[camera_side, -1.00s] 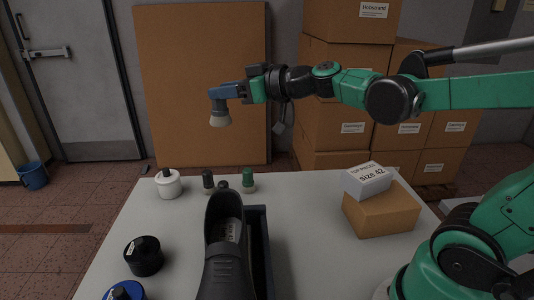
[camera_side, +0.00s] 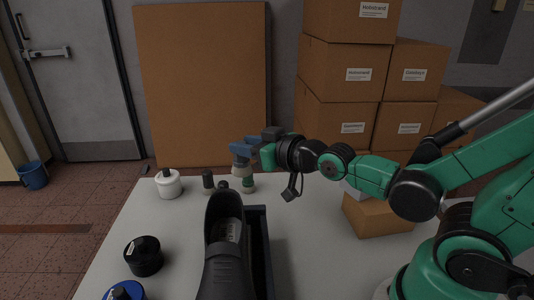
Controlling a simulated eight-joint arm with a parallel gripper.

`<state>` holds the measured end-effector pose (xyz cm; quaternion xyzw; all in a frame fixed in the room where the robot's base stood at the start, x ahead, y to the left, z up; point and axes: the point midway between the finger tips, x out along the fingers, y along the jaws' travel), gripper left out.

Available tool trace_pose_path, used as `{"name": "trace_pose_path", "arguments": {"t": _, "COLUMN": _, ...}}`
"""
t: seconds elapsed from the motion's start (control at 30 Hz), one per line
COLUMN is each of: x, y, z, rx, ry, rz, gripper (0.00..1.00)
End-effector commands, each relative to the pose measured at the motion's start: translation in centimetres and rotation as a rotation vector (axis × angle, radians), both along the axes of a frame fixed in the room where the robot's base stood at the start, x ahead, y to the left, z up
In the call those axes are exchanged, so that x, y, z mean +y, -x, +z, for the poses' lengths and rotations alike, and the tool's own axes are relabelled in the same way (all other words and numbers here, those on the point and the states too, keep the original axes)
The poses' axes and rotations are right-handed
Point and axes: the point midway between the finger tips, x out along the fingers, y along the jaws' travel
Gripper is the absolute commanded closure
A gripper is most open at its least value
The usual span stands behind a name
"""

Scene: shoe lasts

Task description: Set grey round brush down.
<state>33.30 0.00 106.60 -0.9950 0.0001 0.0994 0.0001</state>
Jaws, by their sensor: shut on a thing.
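My gripper (camera_side: 243,148) has blue fingers and is low over the far part of the table. It is shut on the grey round brush (camera_side: 241,169), which hangs upright with its pale bristle end down. The brush overlaps a green-handled brush (camera_side: 249,184) standing at the back. I cannot tell whether the held brush touches the table or the green-handled brush. The fingers hide the upper part of the held brush.
Dark-handled brushes (camera_side: 208,179) stand just left. A white jar (camera_side: 168,184) is further left. A black shoe (camera_side: 225,250) stands in front beside a dark tray (camera_side: 262,240). A black jar (camera_side: 144,256) is front left. A cardboard box (camera_side: 376,216) is right.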

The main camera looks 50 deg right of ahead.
Motion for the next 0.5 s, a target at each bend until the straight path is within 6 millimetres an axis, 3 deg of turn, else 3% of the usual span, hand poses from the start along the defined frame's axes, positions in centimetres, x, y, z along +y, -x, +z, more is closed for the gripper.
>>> {"name": "trace_pose_path", "arguments": {"t": 0.5, "x": 0.01, "y": -0.42, "z": -0.06, "rx": 0.001, "ry": -0.001, "rz": 0.003, "gripper": 1.00}}
